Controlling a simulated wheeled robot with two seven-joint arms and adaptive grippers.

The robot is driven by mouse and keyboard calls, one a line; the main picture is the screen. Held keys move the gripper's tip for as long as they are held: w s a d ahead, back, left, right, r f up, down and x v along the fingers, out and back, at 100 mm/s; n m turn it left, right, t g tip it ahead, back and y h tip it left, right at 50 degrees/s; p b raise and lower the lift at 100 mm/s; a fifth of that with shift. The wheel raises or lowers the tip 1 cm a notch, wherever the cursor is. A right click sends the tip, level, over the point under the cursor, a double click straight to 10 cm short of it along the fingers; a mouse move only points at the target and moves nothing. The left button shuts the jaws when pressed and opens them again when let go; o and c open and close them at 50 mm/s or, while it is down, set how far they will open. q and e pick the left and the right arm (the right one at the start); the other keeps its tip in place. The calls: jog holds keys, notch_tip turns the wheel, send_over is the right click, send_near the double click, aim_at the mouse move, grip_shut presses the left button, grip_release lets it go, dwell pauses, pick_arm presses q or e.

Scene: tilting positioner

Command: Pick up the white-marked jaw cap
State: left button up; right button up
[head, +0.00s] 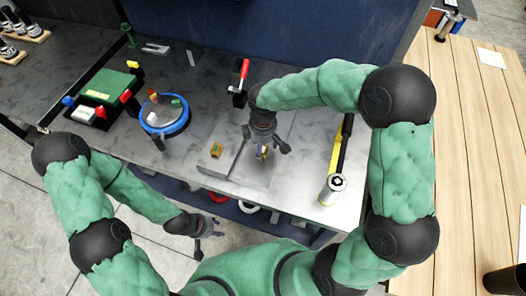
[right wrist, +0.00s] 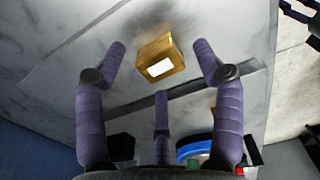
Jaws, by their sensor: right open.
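The white-marked jaw cap (right wrist: 160,68) is a small gold block with a white patch on its face. In the right wrist view it sits on the grey surface, between and just beyond the fingertips of my right gripper (right wrist: 161,47). The fingers are spread and I see a gap on both sides of the cap. In the head view my right gripper (head: 263,152) points down over the table and mostly hides this cap. A second gold cap (head: 216,150) lies to its left on a grey plate. My left gripper (head: 210,228) hangs low, in front of the table; its finger state is unclear.
A blue-rimmed round fixture (head: 165,128) stands left of the plate, with a green box (head: 108,90) further left. A red-handled tool (head: 242,77) stands behind my right gripper. A yellow-and-black bar (head: 338,150) and a silver cylinder (head: 333,188) are at the right edge.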

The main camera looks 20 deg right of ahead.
jog(key=shift+f, duration=0.95)
grip_shut()
jog(key=shift+r, duration=0.2)
